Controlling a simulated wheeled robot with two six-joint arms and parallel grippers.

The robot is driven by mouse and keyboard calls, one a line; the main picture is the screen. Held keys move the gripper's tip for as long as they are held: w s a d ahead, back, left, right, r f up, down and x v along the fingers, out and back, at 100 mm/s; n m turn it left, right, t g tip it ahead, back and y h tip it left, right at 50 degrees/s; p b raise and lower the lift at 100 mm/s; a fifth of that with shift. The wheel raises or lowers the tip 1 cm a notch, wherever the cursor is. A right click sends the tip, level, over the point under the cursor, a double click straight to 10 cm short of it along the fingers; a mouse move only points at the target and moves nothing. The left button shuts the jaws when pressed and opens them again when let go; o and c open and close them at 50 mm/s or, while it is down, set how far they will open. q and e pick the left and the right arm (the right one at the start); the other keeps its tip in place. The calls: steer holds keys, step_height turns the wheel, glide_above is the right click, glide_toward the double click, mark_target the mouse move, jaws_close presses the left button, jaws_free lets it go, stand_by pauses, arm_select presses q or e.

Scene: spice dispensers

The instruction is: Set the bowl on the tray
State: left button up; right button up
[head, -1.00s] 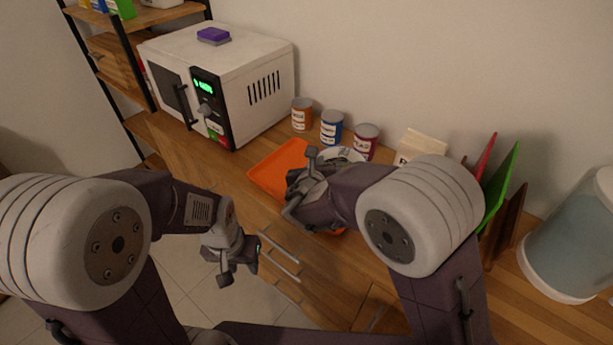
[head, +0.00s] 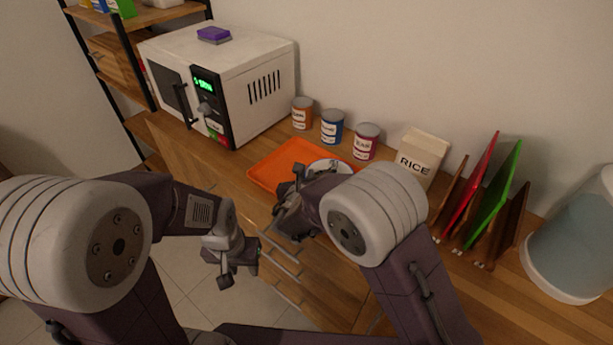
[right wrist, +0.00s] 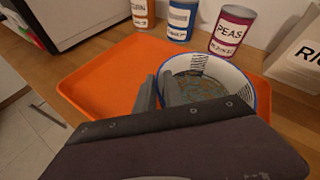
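The orange tray (head: 264,172) lies on the wooden counter in front of the cans. The white bowl with a blue rim (head: 338,165) is at the tray's right part, partly hidden by my right arm. In the right wrist view the bowl (right wrist: 238,88) looks upright, over or on the tray (right wrist: 100,82); I cannot tell whether its base touches. My right gripper (right wrist: 158,92) has one finger outside and one inside the bowl's left wall, shut on the rim. My left gripper (head: 238,271) is open and empty, low in front of the counter drawers.
Orange, blue and red cans (head: 332,127) stand behind the tray, with a rice box (head: 421,158) to their right. A white microwave (head: 220,85) stands left. A rack with red and green boards (head: 493,200) and a clear container (head: 570,240) stand right.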

steer(key=o, duration=0.3)
steer(key=shift+o, duration=0.2)
steer(key=shift+r, duration=0.15)
steer(key=p+v, duration=0.1)
steer(key=v, duration=1.1)
